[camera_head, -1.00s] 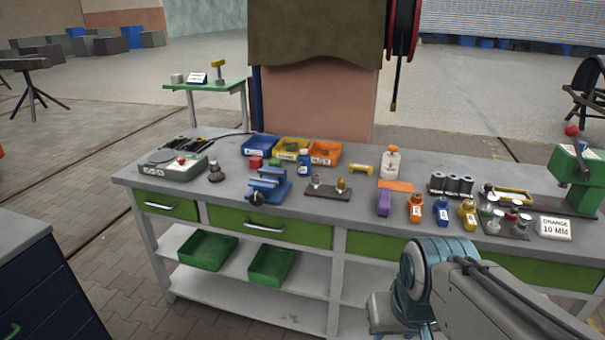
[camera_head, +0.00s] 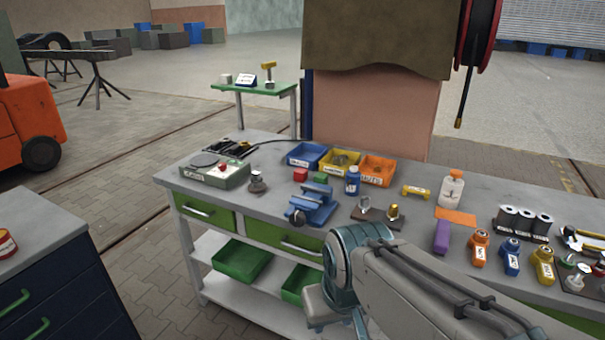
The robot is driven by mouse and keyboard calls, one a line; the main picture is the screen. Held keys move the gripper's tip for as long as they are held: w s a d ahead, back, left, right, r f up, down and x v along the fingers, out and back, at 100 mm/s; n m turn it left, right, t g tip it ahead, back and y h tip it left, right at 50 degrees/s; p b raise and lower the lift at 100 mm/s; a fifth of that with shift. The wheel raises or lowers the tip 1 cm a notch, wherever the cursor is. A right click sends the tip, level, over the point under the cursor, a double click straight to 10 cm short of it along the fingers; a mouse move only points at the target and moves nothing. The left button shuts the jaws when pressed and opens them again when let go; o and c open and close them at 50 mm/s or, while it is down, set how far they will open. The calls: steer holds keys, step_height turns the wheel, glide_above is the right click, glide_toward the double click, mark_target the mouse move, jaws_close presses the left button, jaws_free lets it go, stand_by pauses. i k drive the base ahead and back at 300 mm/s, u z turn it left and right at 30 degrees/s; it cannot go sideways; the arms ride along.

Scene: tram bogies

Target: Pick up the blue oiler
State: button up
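The blue oiler (camera_head: 511,258) stands upright on the grey workbench (camera_head: 395,235), toward the right. It is between an orange oiler (camera_head: 479,248) on its left and a yellow oiler (camera_head: 543,266) on its right. It has a white label on its front. Nothing holds it. My arm crosses the lower middle of the view, in front of the bench edge. My gripper is not visible.
A purple block (camera_head: 442,236) and dark cylinders (camera_head: 523,223) stand near the oilers. A blue bottle (camera_head: 352,181) stands near the bins. A blue vise (camera_head: 313,203) sits by the front edge. A dark cabinet (camera_head: 60,285) is at lower left.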

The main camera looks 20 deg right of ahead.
mark_target(353, 182)
steer(key=u, duration=0.15)
steer(key=i, duration=0.75)
steer(key=z, duration=0.65)
steer(key=i, duration=0.7)
steer(key=z, duration=0.5)
